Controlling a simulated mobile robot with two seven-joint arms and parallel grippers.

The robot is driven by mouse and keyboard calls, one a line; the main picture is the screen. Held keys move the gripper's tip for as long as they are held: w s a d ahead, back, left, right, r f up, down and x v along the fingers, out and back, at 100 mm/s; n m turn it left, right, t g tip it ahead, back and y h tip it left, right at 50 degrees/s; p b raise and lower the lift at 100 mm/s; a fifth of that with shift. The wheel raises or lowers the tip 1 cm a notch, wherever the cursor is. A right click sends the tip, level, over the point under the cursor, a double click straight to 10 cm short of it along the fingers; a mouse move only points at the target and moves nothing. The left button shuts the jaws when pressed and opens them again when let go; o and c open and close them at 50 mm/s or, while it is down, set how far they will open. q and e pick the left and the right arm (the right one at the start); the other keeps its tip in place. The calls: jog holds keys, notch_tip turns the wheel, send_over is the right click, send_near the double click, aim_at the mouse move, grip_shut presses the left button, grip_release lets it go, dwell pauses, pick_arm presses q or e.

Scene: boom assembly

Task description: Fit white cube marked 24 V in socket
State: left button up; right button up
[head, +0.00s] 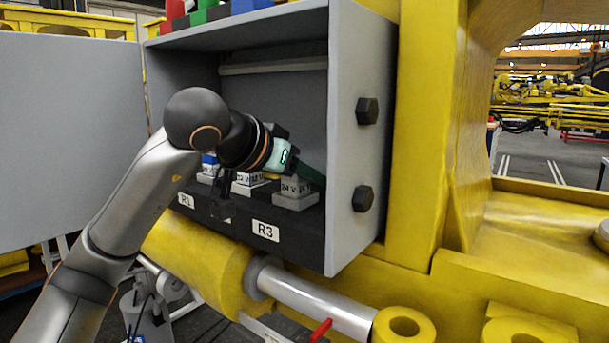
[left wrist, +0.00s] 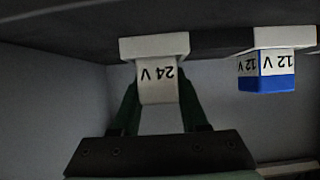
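The white cube marked 24 V (head: 294,187) is upright on its pale square socket base (head: 296,202) at the right end of the dark shelf. In the left wrist view the cube (left wrist: 158,82) appears upside down against its base (left wrist: 154,46), with no clear gap between them. My left gripper (head: 306,172) reaches into the cabinet from the left. Its dark green fingers (left wrist: 158,105) lie along both sides of the cube and look shut on it. Their contact faces are partly hidden. My right gripper is not in view.
A blue and white cube marked 12 V (left wrist: 265,70) sits in the neighbouring socket. Black shelf labels read R1 (head: 186,200) and R3 (head: 265,231). The cabinet's right wall (head: 360,140) stands close beside the cube. An open grey door (head: 70,140) is at the left.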

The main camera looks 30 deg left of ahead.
pick_arm(q)
jog(key=o, duration=0.5)
jog(key=d+v, duration=0.1)
jog(key=v, duration=1.1)
jog(key=shift+s+a+r, duration=0.2)
jog(key=shift+s+a, duration=0.05)
jog(key=shift+a, duration=0.25)
